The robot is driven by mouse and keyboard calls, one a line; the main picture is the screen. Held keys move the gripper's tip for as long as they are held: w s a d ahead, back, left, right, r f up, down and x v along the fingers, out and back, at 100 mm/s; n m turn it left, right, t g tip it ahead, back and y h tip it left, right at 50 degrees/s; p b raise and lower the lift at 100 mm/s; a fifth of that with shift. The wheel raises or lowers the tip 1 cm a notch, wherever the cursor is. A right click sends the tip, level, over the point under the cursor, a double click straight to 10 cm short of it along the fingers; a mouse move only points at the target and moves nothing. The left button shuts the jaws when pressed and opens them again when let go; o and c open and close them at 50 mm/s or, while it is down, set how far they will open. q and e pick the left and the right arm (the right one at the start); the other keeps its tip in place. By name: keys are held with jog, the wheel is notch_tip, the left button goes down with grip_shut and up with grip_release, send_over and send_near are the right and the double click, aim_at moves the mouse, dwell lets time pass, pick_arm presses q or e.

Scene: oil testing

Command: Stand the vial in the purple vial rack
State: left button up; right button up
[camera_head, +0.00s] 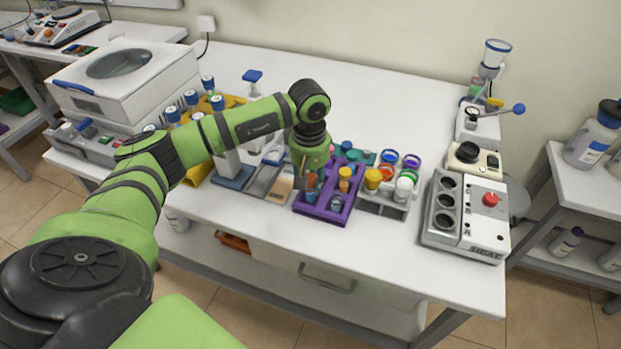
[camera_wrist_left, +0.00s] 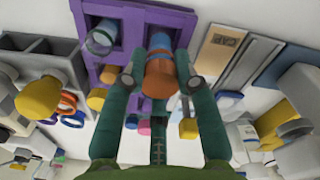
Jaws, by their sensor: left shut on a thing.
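My left gripper (camera_head: 310,176) is over the left side of the purple vial rack (camera_head: 323,214) and points down. In the left wrist view its fingers (camera_wrist_left: 160,82) are shut on a vial (camera_wrist_left: 160,72) with an orange band and a blue-grey end. The vial is at one compartment of the purple rack (camera_wrist_left: 132,30); I cannot tell whether its base rests on the rack floor. Another clear, bluish vial (camera_head: 336,204) stands in the rack's front right compartment and also shows in the wrist view (camera_wrist_left: 102,38). Yellow-capped vials (camera_head: 345,174) stand farther back. My right gripper is not in view.
A grey rack (camera_head: 383,208) with coloured rings and yellow and white-capped containers stands just right. The heater block (camera_head: 465,215) is farther right. A tray and blue pad (camera_head: 234,178) lie left. Free table lies in front of the racks.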

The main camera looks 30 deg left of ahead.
pick_arm(q)
jog(key=shift+f+b, duration=0.7)
jog(key=shift+f, duration=0.15)
dwell(0.7)
dwell(0.4)
jog(key=o, duration=1.1)
jog(key=shift+r, duration=0.15)
notch_tip(320, 180, up, 12)
jog(key=shift+s+f, duration=0.1)
jog(key=shift+s, duration=0.05)
